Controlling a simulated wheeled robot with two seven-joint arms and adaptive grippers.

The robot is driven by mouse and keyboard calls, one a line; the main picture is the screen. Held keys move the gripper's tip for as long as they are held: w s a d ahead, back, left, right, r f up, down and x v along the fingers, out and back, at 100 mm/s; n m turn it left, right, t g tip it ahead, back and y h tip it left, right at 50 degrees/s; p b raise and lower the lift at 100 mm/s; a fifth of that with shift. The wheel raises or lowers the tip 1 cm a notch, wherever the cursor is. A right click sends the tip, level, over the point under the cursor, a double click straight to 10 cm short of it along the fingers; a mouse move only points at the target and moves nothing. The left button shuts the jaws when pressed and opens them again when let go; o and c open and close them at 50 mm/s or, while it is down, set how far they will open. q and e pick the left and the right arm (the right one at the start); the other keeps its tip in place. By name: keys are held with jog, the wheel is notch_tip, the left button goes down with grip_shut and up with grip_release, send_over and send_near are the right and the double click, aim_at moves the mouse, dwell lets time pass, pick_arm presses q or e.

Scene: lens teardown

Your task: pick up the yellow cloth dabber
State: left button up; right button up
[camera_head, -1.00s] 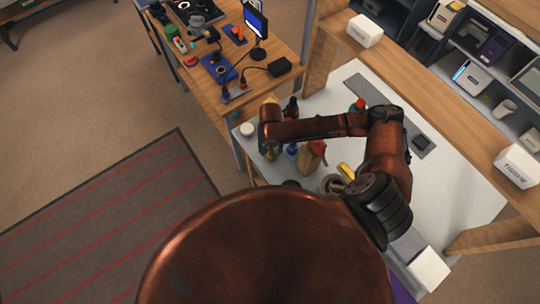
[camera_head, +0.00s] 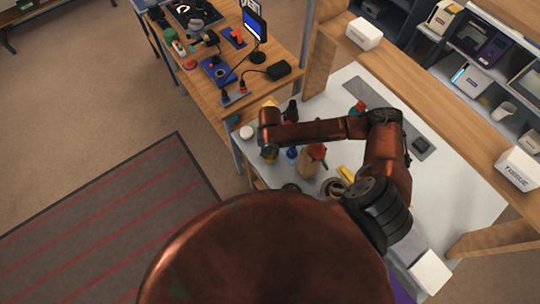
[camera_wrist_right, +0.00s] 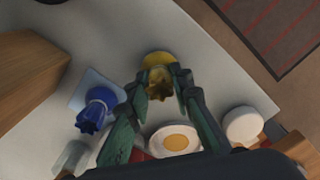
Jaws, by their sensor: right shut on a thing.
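The yellow cloth dabber (camera_wrist_right: 158,82) is between the fingertips of my right gripper (camera_wrist_right: 160,90) in the right wrist view. The fingers are shut on its fluted upper part, and its round yellow base (camera_wrist_right: 157,60) shows beyond them. I cannot tell whether the base still touches the white bench top. In the head view my right gripper (camera_head: 269,153) points down over the near left part of the bench, and its fingers are too small to read there. My left gripper is in neither view.
A blue dabber (camera_wrist_right: 97,110) stands on a pale square left of the gripper in the wrist view. A white dish with a yellow centre (camera_wrist_right: 175,140) and a white round jar (camera_wrist_right: 243,124) are close by. A brown bottle with a red top (camera_head: 312,160) stands on the bench.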

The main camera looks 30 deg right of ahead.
jog(key=shift+r, duration=0.15)
jog(key=shift+r, duration=0.3)
notch_tip(320, 180, up, 2)
jog(key=s+a+r+p, duration=0.1)
jog(key=s+a+r, duration=0.6)
jog(key=a+r, duration=0.3)
jog(key=shift+s+a, duration=0.15)
jog(key=shift+a, duration=0.9)
jog(key=shift+r, duration=0.1)
